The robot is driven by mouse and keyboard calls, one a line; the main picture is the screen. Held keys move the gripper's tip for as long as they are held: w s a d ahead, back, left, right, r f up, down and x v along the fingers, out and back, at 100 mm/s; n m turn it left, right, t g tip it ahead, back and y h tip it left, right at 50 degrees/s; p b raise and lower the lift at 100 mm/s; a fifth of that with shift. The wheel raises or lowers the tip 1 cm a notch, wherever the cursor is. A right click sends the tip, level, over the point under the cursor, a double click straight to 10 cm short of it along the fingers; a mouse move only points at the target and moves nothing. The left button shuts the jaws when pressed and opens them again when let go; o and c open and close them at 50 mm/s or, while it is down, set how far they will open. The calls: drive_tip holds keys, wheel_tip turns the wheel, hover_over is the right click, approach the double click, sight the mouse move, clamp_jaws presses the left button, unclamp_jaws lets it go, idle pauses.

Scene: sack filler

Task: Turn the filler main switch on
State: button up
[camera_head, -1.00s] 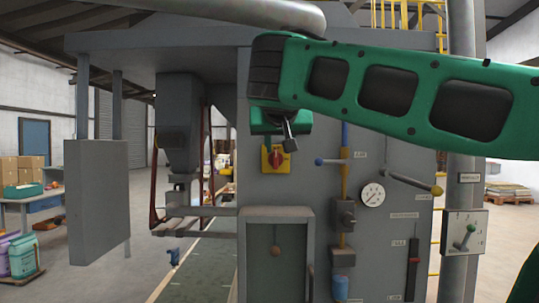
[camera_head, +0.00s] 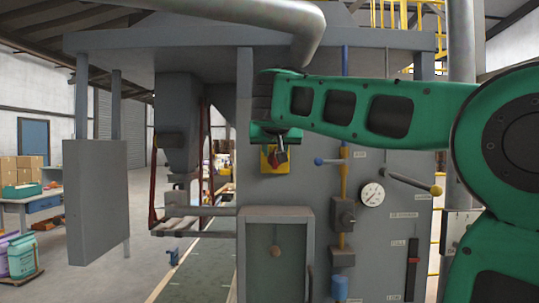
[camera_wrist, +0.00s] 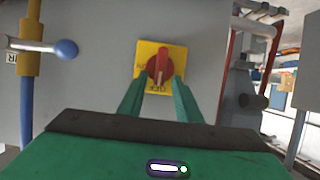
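The filler main switch is a red rotary knob (camera_wrist: 160,66) on a yellow square plate (camera_wrist: 147,50) on the grey machine panel. The wrist view is turned over, and the plate's lettering reads upside down; the knob's raised grip stands near upright there. My gripper (camera_wrist: 158,82) is open, its two green fingers spread with the tips just short of the knob, one on each side; I see no clear contact. In the head view the gripper (camera_head: 281,147) is in front of the plate's upper part. It hides part of the red knob (camera_head: 272,160).
A blue-knobbed lever (camera_head: 320,161) and a yellow valve pipe (camera_head: 343,185) are right of the switch. A dial gauge (camera_head: 372,194) and a yellow-tipped lever (camera_head: 436,190) are further right. A grey framed box (camera_head: 276,212) juts out below.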

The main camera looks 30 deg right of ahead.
clamp_jaws()
drive_tip(key=shift+a, duration=0.15)
